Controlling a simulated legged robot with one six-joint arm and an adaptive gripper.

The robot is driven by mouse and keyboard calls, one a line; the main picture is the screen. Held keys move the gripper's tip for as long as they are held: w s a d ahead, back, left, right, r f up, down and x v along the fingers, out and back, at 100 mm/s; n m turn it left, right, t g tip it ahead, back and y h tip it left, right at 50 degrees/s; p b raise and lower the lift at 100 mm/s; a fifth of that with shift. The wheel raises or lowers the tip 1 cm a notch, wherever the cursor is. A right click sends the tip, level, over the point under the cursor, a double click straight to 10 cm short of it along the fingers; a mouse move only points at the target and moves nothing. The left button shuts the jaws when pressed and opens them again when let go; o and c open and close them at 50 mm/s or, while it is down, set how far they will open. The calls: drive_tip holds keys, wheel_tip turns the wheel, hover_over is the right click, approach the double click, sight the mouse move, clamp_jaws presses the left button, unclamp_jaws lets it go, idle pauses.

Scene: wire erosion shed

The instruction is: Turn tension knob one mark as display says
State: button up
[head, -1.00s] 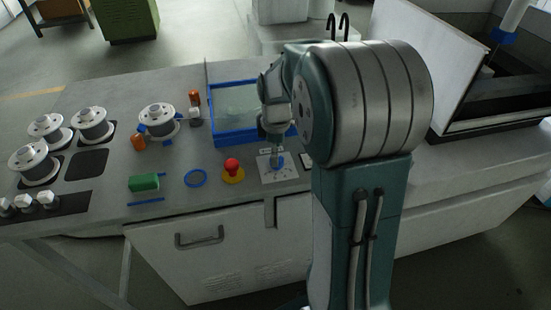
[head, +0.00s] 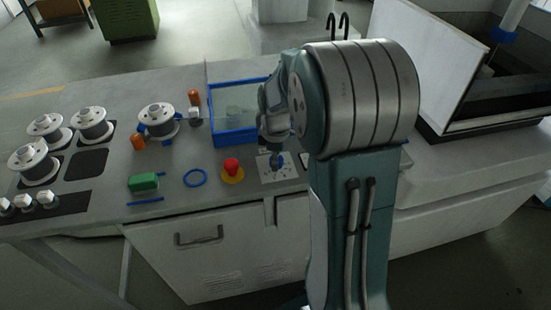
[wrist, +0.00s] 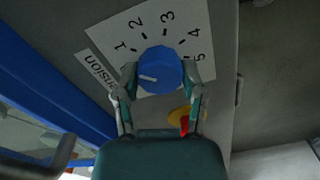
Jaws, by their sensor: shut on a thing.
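The blue tension knob (wrist: 160,67) sits on a white dial card (wrist: 178,38) with the marks 1 to 5 visible, and "Tension" partly readable at its edge. The knob's white pointer line points left in the wrist view, a little below the 1; a finger hides the card there. My gripper (wrist: 160,78) is shut on the knob, one finger on each side. In the head view my gripper (head: 275,158) comes down onto the card (head: 279,174). I cannot make out a readable display in either view.
A red emergency button (head: 231,166) on a yellow base stands just left of the card. A blue ring (head: 195,178), green block (head: 144,183) and blue-rimmed tray (head: 235,138) are close by. Wire spools (head: 158,117) stand further left.

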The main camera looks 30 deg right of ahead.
drive_tip(key=shift+f+m, duration=0.1)
drive_tip(key=shift+m, duration=0.2)
drive_tip(key=m, duration=0.3)
drive_tip(key=shift+s+m, duration=0.1)
drive_tip(key=shift+m, duration=1.9)
drive_tip(key=shift+f, duration=0.1)
drive_tip(key=o, duration=1.2)
drive_tip(key=shift+c, duration=0.2)
drive_tip(key=shift+d, duration=0.1)
